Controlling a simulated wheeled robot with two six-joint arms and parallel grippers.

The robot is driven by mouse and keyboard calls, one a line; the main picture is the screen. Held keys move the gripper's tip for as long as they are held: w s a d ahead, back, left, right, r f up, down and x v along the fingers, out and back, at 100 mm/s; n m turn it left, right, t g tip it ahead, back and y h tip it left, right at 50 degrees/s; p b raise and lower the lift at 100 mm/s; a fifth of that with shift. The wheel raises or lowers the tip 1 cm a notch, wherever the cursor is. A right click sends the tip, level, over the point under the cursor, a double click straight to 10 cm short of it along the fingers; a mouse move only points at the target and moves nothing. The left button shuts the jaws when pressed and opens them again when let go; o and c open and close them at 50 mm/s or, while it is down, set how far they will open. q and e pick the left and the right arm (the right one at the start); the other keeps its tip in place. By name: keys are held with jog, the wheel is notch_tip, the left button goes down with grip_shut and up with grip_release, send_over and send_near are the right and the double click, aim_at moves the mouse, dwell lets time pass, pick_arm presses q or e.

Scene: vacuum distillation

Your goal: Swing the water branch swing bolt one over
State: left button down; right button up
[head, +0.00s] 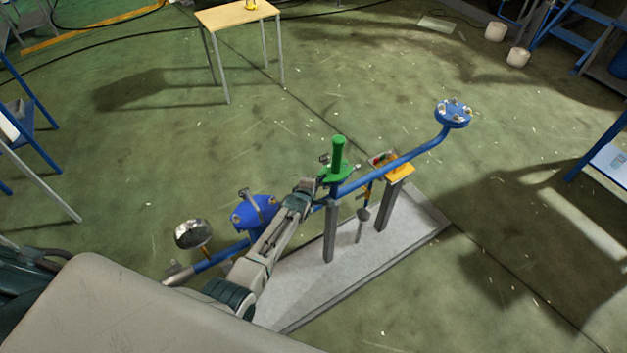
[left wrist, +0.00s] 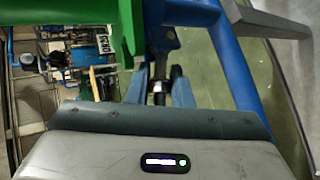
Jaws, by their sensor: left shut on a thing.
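A blue pipe (head: 415,157) runs across grey posts to a round blue flange (head: 453,114) with several small metal fittings. A green upright handle (head: 338,155) stands on the pipe near its middle. My left arm reaches up to the pipe at this handle, and the fingertips are hard to make out in the head view. In the left wrist view my left gripper (left wrist: 160,92) is shut on a small dark metal piece (left wrist: 159,70), which looks like the swing bolt, beside the blue pipework (left wrist: 233,60) and green part (left wrist: 125,25). The fingers partly hide it. My right gripper is not in view.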

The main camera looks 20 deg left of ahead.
pick_arm(q)
jog(key=shift+w+d+r+g+y, duration=0.1)
jog(key=shift+w+r+g+y, duration=0.1)
jog(key=shift+r+g+y, duration=0.3)
jog(key=shift+f, duration=0.1)
dwell(0.3)
jog(key=c, duration=1.6)
grip_release()
jog(key=shift+s, duration=0.1)
jog(key=b+v, duration=0.1)
jog(key=v, duration=0.9)
jog(key=shift+s+r, duration=0.25)
jog(key=shift+o, duration=0.3)
